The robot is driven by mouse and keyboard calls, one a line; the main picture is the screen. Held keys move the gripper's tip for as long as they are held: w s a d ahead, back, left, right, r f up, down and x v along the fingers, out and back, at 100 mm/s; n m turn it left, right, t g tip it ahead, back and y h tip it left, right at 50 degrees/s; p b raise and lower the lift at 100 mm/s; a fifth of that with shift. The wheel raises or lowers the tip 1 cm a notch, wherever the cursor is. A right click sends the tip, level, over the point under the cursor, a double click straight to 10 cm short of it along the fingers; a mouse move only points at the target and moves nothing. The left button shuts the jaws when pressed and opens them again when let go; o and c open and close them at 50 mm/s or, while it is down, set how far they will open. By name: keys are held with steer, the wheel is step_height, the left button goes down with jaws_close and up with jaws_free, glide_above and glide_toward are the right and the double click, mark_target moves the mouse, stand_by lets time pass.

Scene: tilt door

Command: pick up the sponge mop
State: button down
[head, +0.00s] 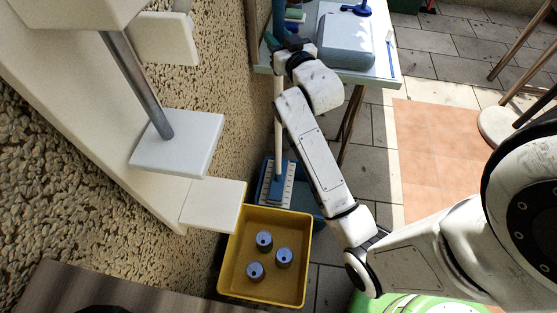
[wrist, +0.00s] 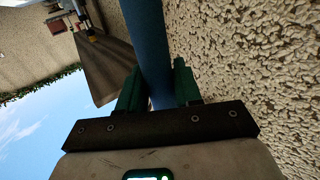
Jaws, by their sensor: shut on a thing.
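The sponge mop stands upright, its pale lower handle (head: 278,120) running down to a blue and white head (head: 275,187) at a blue bucket (head: 309,200). The head view does not show clearly whether the mop head rests in the bucket or hangs just above its floor. My gripper (head: 280,40) is at the upper handle. In the wrist view, the green fingers of my gripper (wrist: 155,88) are shut around the blue upper handle (wrist: 148,40), one on each side. My wrist hides part of the handle in the head view.
A yellow crate (head: 233,283) with three blue-topped cans stands in front of the bucket. A table (head: 385,40) with a grey-blue container (head: 345,42) is close to my gripper at the right. A rough stone wall (head: 215,90) and white shelves (head: 180,145) are at the left.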

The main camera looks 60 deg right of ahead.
mark_target(282, 12)
steer(key=shift+r, duration=0.15)
steer(key=shift+s+r, duration=0.15)
steer(key=shift+r, duration=3.35)
steer(key=s+d+b, duration=0.1)
steer(key=s+d, duration=0.2)
steer(key=s, duration=0.6)
steer(key=s+d+b, duration=0.1)
steer(key=s+d, duration=0.2)
steer(key=s, duration=0.6)
steer(key=shift+s+d, duration=0.3)
steer(key=c, duration=1.4)
jaws_free()
jaws_close()
